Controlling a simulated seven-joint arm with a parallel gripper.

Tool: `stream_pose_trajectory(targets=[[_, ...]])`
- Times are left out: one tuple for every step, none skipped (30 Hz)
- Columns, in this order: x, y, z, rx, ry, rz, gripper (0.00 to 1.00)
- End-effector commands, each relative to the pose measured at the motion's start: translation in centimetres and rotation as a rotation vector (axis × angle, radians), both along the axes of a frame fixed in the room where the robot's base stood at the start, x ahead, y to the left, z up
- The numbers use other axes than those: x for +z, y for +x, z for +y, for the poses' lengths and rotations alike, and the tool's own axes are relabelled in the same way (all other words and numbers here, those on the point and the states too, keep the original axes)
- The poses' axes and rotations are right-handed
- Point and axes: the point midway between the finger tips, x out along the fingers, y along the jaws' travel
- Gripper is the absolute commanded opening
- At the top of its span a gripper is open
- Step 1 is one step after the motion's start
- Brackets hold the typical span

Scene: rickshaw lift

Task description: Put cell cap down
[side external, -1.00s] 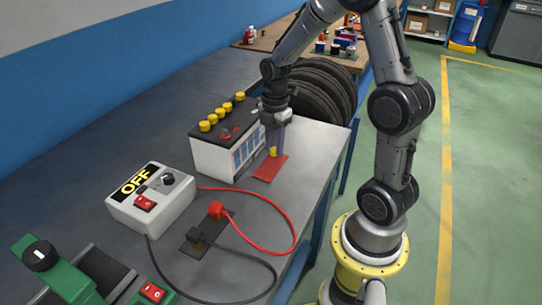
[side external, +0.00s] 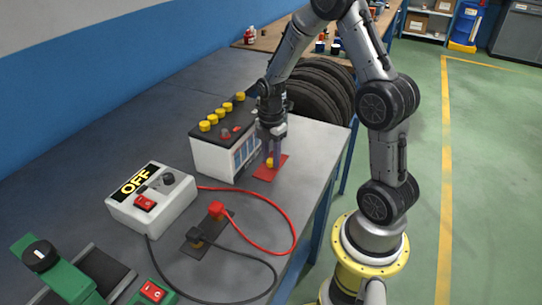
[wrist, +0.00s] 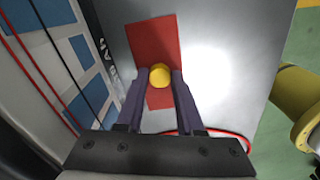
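A yellow cell cap (side external: 270,162) is between the fingertips of my gripper (side external: 271,158), low over the red mat (side external: 264,175) on the bench. In the wrist view the cap (wrist: 160,76) sits between the two finger ends (wrist: 160,78), which appear to close on its sides. The red mat (wrist: 152,43) lies under it. I cannot tell for sure whether the cap's underside touches the mat. The battery (side external: 212,158) stands left of my gripper, with several yellow caps in a row on its top.
A white charger box (side external: 152,200) with an OFF label stands at the front left. A red cable (side external: 285,215) and a black cable loop over the bench in front of the mat. Dark tyres (side external: 318,90) stand behind the bench. The bench right of the mat is clear.

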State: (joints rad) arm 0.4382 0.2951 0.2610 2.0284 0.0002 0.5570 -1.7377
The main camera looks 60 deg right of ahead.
Motion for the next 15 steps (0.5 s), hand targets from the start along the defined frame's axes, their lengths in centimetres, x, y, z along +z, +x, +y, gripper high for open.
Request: stream_pose_trajectory(targets=[[0.03, 0.01, 0.0, 0.0, 0.0, 0.0, 0.47], [0.03, 0.01, 0.0, 0.0, 0.0, 0.0, 0.53], [0.03, 0.01, 0.0, 0.0, 0.0, 0.0, 0.6], [0.03, 0.0, 0.0, 0.0, 0.0, 0.0, 0.61], [0.03, 0.0, 0.0, 0.0, 0.0, 0.0, 0.61], [0.03, 0.0, 0.0, 0.0, 0.0, 0.0, 0.61], [0.03, 0.0, 0.0, 0.0, 0.0, 0.0, 0.61], [0.03, 0.0, 0.0, 0.0, 0.0, 0.0, 0.61], [0.03, 0.0, 0.0, 0.0, 0.0, 0.0, 0.61], [0.03, 0.0, 0.0, 0.0, 0.0, 0.0, 0.61], [0.04, 0.0, 0.0, 0.0, 0.0, 0.0, 0.61], [0.1, 0.0, 0.0, 0.0, 0.0, 0.0, 0.61], [0.2, 0.01, 0.0, 0.0, 0.0, -0.001, 0.61], [0.35, 0.01, 0.0, 0.0, 0.0, -0.001, 0.61], [0.64, 0.02, -0.01, 0.0, 0.0, -0.001, 0.61]])
